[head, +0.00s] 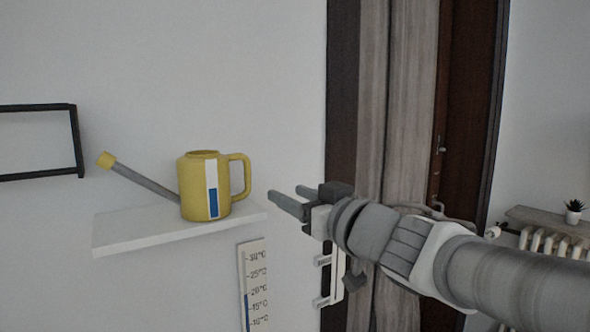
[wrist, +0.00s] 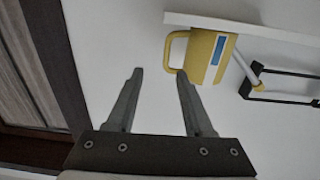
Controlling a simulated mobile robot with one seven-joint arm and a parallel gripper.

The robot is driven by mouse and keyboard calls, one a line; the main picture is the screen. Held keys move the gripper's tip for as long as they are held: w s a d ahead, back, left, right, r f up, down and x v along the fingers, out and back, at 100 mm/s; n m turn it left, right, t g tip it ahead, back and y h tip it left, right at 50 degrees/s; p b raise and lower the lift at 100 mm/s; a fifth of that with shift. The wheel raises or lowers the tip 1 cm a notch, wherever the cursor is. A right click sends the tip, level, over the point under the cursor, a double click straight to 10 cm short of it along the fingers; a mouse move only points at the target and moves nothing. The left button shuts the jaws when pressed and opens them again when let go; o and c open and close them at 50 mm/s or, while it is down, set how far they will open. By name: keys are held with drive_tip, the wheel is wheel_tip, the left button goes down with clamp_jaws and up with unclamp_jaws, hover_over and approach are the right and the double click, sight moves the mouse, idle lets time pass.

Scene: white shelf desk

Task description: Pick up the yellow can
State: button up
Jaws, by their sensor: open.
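The yellow can (head: 196,186) is a watering can with a grey spout, a yellow nozzle on the left, a loop handle on the right and a white-and-blue panel. It stands upright on a white wall shelf (head: 150,229). In the wrist view the can (wrist: 200,54) appears upside down at the upper right, its handle just beyond the right fingertip. My gripper (head: 288,199) is open and empty, to the right of the can and its handle in the head view, with its fingers pointing left. The wrist view shows the two fingers of my gripper (wrist: 160,74) apart with only wall between them.
A black wall frame (head: 78,140) hangs left of the can. A thermometer board (head: 252,285) is on the wall below the shelf's right end. A dark door (head: 465,120) and a radiator (head: 555,243) with a small plant (head: 574,210) are at the right.

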sight(249, 176)
drive_tip(key=x, duration=1.2)
drive_tip(key=shift+s+a+r, duration=0.1)
drive_tip(key=shift+s+a, duration=0.05)
drive_tip(key=shift+a, duration=0.15)
drive_tip(key=x, duration=0.4)
drive_tip(key=shift+a+r, duration=0.1)
drive_tip(key=shift+a, duration=0.45)
drive_tip(key=shift+w+a, duration=0.25)
drive_tip(key=shift+w, duration=0.1)
clamp_jaws()
drive_tip(key=shift+r, duration=0.15)
